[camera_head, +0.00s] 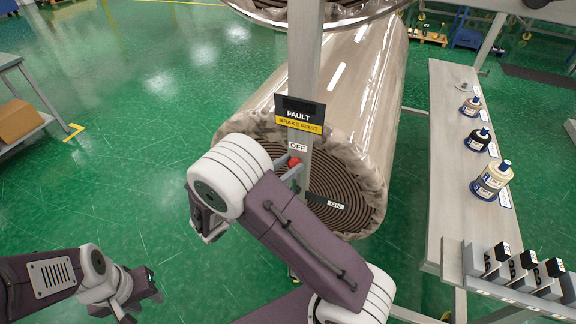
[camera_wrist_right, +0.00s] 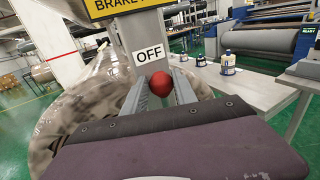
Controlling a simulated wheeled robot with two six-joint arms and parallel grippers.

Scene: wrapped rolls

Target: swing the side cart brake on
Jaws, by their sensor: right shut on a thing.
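The brake's red knob (camera_head: 294,161) is beside the OFF label (camera_head: 297,146) on a grey post (camera_head: 305,60). The ON label (camera_head: 335,204) is lower and to the right, on a dark strip in front of the roll's end. My right gripper (camera_wrist_right: 161,88) has its two grey fingers on either side of the red knob (camera_wrist_right: 161,83) and is shut on it, just below the OFF label (camera_wrist_right: 149,54). In the head view my right arm partly hides the gripper. My left gripper (camera_head: 143,293) is low at the left, empty, with its fingers apart.
A large wrapped roll (camera_head: 370,85) lies behind the post. A sign (camera_head: 300,113) on the post reads FAULT, BRAKE FIRST. A long bench (camera_head: 455,150) with several bottles stands at the right. Green floor between is clear.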

